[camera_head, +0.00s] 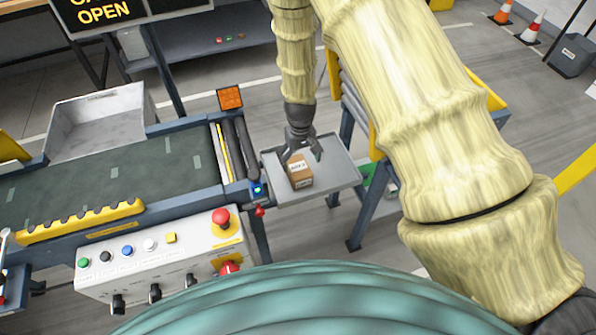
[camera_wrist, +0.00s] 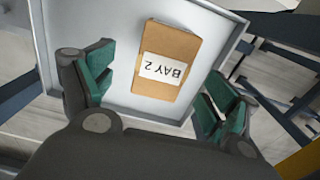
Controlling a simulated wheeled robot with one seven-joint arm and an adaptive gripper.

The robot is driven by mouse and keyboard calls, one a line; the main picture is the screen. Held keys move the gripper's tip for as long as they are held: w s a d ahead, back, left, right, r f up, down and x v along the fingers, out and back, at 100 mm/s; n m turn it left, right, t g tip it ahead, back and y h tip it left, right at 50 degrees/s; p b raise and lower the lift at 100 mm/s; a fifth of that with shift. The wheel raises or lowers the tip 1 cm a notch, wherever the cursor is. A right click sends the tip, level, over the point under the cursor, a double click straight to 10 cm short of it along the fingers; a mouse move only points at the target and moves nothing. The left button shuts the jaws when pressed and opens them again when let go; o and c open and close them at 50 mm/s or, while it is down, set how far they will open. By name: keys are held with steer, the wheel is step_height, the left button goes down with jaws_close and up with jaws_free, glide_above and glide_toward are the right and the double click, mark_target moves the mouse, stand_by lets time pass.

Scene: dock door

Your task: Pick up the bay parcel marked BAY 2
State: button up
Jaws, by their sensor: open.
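The bay parcel (camera_head: 300,172) is a small brown box with a white label, lying on a grey tray (camera_head: 335,183) at the end of the conveyor. In the wrist view the parcel (camera_wrist: 167,60) shows its label reading BAY 2, upside down, and the tray (camera_wrist: 228,22) surrounds it. My gripper (camera_head: 302,156) is above the tray, close to the parcel. In the wrist view my gripper (camera_wrist: 158,92) is open, with one green-padded finger to each side of the parcel and nothing between the pads. I cannot tell the exact height gap.
The conveyor (camera_head: 110,170) with a grey bin (camera_head: 100,118) lies left of the tray. A control panel (camera_head: 165,255) with buttons and a red stop button stands in front. Yellow and blue framework (camera_head: 368,190) stands right of the tray. Cones (camera_head: 533,27) stand far right.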

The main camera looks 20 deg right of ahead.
mark_target(298, 166)
steer(key=shift+w+a+f+p, duration=0.1)
steer(key=shift+f+p, duration=0.2)
steer(key=shift+f, duration=0.9)
steer(key=shift+w+a+f+p, duration=0.1)
steer(key=shift+f+p, duration=0.15)
steer(key=shift+f, duration=0.95)
steer(key=shift+c, duration=0.3)
steer(key=c, duration=1.2)
